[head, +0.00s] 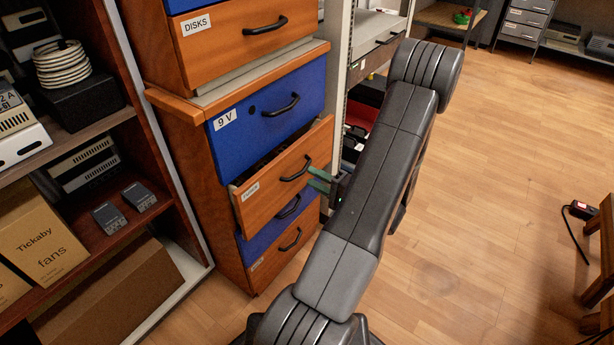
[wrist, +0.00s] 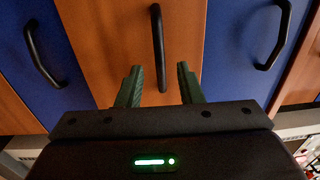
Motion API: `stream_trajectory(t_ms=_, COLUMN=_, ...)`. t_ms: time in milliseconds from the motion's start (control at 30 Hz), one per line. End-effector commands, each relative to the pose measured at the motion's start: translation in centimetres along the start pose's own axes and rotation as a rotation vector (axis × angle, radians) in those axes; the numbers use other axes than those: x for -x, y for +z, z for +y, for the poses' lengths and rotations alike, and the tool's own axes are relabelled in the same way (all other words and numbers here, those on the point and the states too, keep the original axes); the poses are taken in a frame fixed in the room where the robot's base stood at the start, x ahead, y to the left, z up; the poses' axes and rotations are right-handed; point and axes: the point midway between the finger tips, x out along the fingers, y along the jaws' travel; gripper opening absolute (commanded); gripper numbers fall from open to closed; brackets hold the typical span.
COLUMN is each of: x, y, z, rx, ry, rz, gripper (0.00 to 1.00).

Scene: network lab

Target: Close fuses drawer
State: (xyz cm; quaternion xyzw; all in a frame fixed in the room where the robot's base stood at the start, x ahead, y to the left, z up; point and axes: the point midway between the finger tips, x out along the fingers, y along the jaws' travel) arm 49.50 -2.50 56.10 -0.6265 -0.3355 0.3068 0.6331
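The fuses drawer (head: 285,178) has an orange wooden front with a black handle and a small white label too small to read surely. It stands pulled out part way from the cabinet, below the blue 9 V drawer. My gripper (head: 316,180) is just in front of it, with green fingers pointing at the drawer front. In the wrist view my gripper (wrist: 159,84) has its two fingers apart. The black handle (wrist: 158,45) of the orange drawer front (wrist: 115,40) lies between and beyond the fingertips. Nothing is seen held between them.
The blue 9 V drawer (head: 265,108) above is shut. A blue drawer (head: 288,212) and another orange drawer (head: 285,247) sit below. A shelf unit with boxes (head: 40,240) stands left. An equipment rack (head: 368,45) stands right of the cabinet.

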Motion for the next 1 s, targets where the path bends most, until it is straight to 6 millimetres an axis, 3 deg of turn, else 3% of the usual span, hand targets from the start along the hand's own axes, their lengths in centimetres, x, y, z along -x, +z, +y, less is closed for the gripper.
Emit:
stream_trajectory(t_ms=233, x=-2.8, y=0.0, z=0.0, rx=0.001, ry=0.000, rz=-0.001, gripper=0.33)
stream_trajectory(t_ms=600, x=-3.3, y=0.0, z=0.0, rx=0.000, ry=0.000, rz=0.000, gripper=0.33)
stream_trajectory(t_ms=800, x=-3.3, y=0.0, z=0.0, rx=0.000, ry=0.000, rz=0.000, gripper=0.00)
stream_trajectory(t_ms=1000, x=-3.3, y=0.0, z=0.0, rx=0.000, ry=0.000, rz=0.000, gripper=0.00)
